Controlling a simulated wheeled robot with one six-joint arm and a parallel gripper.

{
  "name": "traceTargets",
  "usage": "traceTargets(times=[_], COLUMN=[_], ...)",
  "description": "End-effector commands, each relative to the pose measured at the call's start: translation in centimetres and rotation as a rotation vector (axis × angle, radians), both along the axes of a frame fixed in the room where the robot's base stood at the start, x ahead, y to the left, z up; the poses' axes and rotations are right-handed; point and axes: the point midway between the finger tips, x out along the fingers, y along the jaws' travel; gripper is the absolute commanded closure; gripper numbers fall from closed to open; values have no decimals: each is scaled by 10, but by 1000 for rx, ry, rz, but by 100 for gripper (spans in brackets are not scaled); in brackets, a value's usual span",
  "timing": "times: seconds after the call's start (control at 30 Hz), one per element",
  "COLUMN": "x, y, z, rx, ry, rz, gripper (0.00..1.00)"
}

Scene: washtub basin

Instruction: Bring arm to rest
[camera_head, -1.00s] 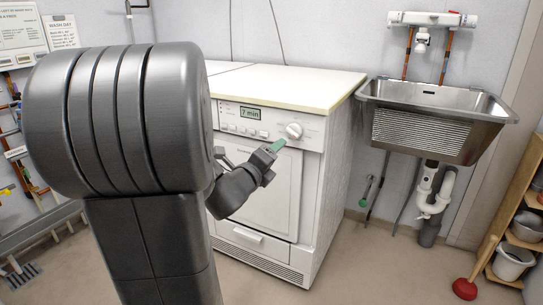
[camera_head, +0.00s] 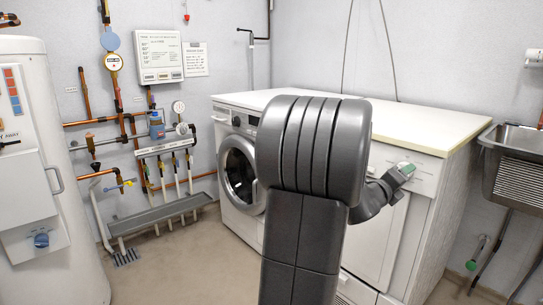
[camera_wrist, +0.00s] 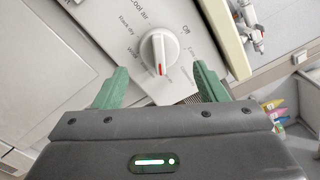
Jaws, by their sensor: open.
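My gripper (camera_wrist: 160,88) is open, its two green fingers apart with nothing between them. In the wrist view the white program dial (camera_wrist: 159,52) of the dryer lies beyond the fingertips, its red mark pointing down in the picture. I cannot tell how far the fingers are from it. In the head view my gripper (camera_head: 405,170) is in front of the upper front panel of the right machine, the white dryer (camera_head: 375,243). My arm hides much of the dryer's front, including its display.
A washing machine (camera_head: 238,172) with a round door stands left of the dryer under a pale worktop (camera_head: 425,127). A steel sink (camera_head: 518,165) is at the right edge. A white boiler (camera_head: 45,190) and wall pipes are at left. Bare floor (camera_head: 185,265) lies between them.

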Motion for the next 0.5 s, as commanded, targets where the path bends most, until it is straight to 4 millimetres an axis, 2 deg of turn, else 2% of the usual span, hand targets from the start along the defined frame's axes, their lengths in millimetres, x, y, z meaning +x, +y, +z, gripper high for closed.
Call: traceTargets(times=[0.2,0.5], x=[13,15], y=[-16,-18], z=[0,0], rx=[-1,-3], ry=[-1,3], rz=[-1,1], gripper=[34,34])
